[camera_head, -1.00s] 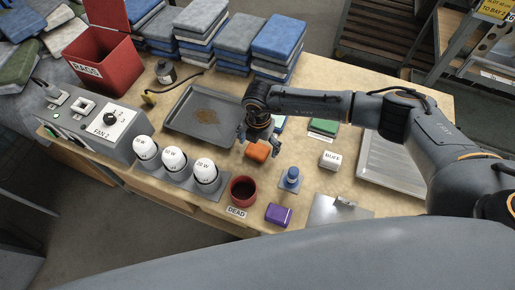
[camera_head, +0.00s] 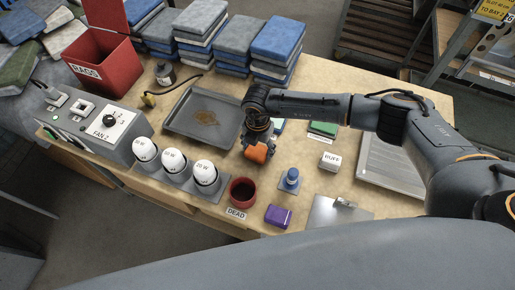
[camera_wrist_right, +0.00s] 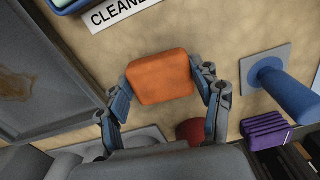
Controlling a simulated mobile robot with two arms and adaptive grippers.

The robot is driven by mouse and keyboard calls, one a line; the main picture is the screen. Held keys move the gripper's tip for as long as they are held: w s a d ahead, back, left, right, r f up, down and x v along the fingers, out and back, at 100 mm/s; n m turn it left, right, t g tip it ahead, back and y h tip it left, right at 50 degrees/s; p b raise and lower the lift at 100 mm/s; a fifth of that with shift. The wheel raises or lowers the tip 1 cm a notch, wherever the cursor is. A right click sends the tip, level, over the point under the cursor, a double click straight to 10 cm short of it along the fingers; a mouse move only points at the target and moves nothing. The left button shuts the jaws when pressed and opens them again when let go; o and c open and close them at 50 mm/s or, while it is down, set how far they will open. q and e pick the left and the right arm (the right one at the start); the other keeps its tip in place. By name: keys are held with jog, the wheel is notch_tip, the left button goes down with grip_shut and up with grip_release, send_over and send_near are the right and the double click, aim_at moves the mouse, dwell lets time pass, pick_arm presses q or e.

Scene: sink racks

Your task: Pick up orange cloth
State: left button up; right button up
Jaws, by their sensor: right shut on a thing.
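The orange cloth (camera_head: 257,153) is a small folded block at the middle of the wooden table, just right of the grey tray. My right gripper (camera_head: 257,146) is over it, with its fingers on either side. In the right wrist view the orange cloth (camera_wrist_right: 161,77) sits between the two fingertips of the right gripper (camera_wrist_right: 163,85), which press on its left and right sides. I cannot tell whether the cloth still rests on the table. My left gripper is not in view.
A stained grey tray (camera_head: 178,131) lies left of the cloth. A red cup (camera_head: 243,191), a blue knob-topped object (camera_head: 290,178) and a purple block (camera_head: 278,216) stand nearer the front edge. White bulbs (camera_head: 174,160) stand at left. A white BUFF block (camera_head: 330,161) is at right.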

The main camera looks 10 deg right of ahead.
jog(key=shift+w+r, duration=0.1)
jog(key=shift+r, duration=0.3)
jog(key=s+a+r+b, duration=0.1)
jog(key=s+a+r, duration=0.2)
jog(key=s+r, duration=0.3)
jog(key=s+a+r+b, duration=0.2)
jog(key=s+a+r, duration=0.1)
jog(key=s+r, duration=0.3)
jog(key=shift+s+a, duration=0.25)
